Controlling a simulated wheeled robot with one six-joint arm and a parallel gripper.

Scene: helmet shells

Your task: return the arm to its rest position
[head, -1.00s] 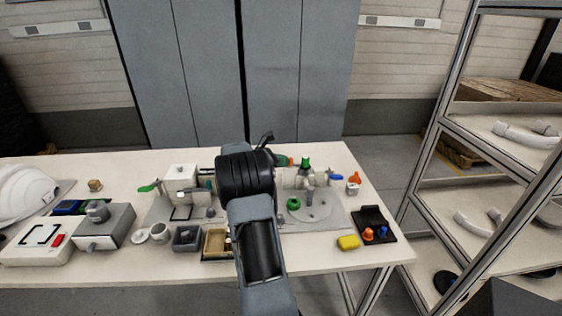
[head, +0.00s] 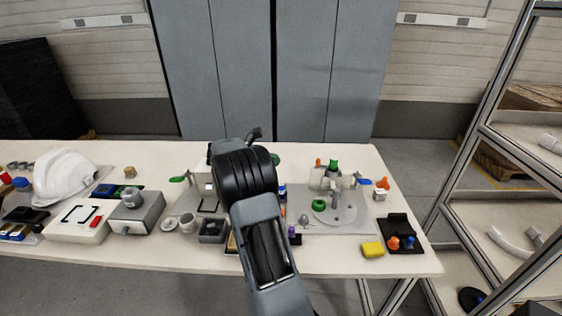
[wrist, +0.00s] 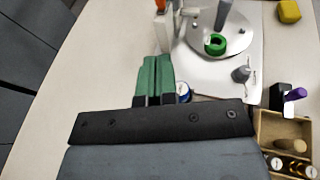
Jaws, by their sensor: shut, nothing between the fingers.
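My gripper (wrist: 157,75) shows in the wrist view as two green fingers side by side, closed together with nothing between them. It is above the work table (wrist: 100,75), beside a grey plate with a round disc. In the head view my arm reaches forward over the middle of the table, and its black wrist part hides most of the gripper. Only a small green piece shows beyond it there.
A white helmet shell (head: 66,177) lies at the left. A grey plate (head: 352,222) carries a round disc and a green ring (head: 319,205). A yellow block (head: 373,249) and black holder (head: 400,232) are near the right end. A metal shelf rack (head: 473,150) stands right.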

